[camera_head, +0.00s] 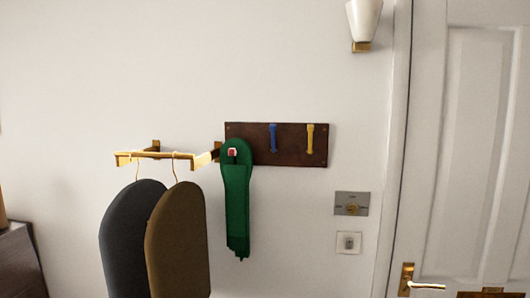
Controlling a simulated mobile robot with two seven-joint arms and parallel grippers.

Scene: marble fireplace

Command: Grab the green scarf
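The green scarf (237,205) hangs from the left end of a dark brown wall board (290,157). Its top loops around a small hook with a red and white tip (232,152), and its fringed end hangs straight down. A blue hook (273,138) and a yellow hook (310,138) on the same board are empty. Neither of my grippers shows in the head view.
Left of the scarf, a brass rail (155,155) juts from the wall. A dark hanger form (125,235) and a brown one (178,240) hang from it, close to the scarf. Wall plates (351,203), a lamp (363,20) and a white door (480,150) are right. A dark cabinet (18,262) stands left.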

